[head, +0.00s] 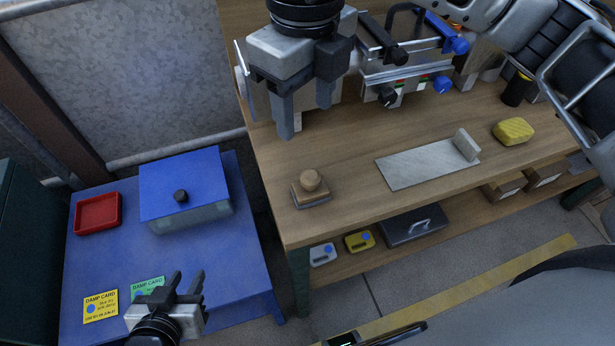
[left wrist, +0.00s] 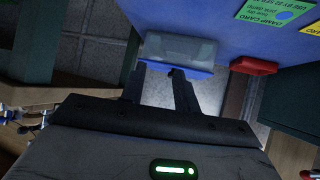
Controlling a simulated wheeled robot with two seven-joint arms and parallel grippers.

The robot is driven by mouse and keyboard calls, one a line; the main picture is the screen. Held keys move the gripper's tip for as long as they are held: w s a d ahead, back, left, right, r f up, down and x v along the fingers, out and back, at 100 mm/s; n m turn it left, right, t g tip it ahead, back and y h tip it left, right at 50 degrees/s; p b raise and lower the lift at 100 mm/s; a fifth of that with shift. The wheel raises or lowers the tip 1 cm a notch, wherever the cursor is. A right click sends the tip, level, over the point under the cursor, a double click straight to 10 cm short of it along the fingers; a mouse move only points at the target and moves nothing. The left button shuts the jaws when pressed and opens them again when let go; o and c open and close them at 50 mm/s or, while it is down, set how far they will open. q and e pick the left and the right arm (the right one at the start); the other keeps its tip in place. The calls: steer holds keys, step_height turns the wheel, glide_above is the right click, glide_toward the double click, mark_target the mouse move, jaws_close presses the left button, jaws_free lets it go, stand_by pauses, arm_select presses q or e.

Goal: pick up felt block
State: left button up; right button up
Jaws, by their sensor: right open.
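I cannot tell for sure which thing is the felt block. A square block with a round wooden knob (head: 311,187) sits near the wooden bench's left front corner in the head view. A small pale grey block (head: 466,145) stands at the right end of a flat grey plate (head: 420,168). My right gripper (head: 305,108) is open and empty, pointing down above the bench, behind the knobbed block and apart from it. My left gripper (head: 188,279) is open and empty near the blue table's front edge; its parted fingers also show in the left wrist view (left wrist: 158,75).
A yellow sponge-like block (head: 513,132) lies right of the plate. Valve fixtures (head: 405,80) stand at the back of the bench (head: 350,205). The blue table (head: 240,265) holds a blue-lidded box (head: 185,185), a red tray (head: 97,213) and damp cards (head: 101,306).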

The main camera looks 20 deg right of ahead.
glide_above(310, 174)
steer(key=f, duration=1)
steer(key=shift+s+a+p, duration=0.15)
steer(key=shift+a+p, duration=0.1)
steer(key=shift+p, duration=0.15)
steer(key=shift+d+f+p, duration=0.15)
steer(key=shift+f+p, duration=0.15)
steer(key=shift+f, duration=1.1)
steer(key=shift+d+f+p, duration=0.1)
steer(key=shift+f+p, duration=0.15)
steer(key=shift+f, duration=1.1)
steer(key=shift+c, duration=0.3)
steer(key=c, duration=1.1)
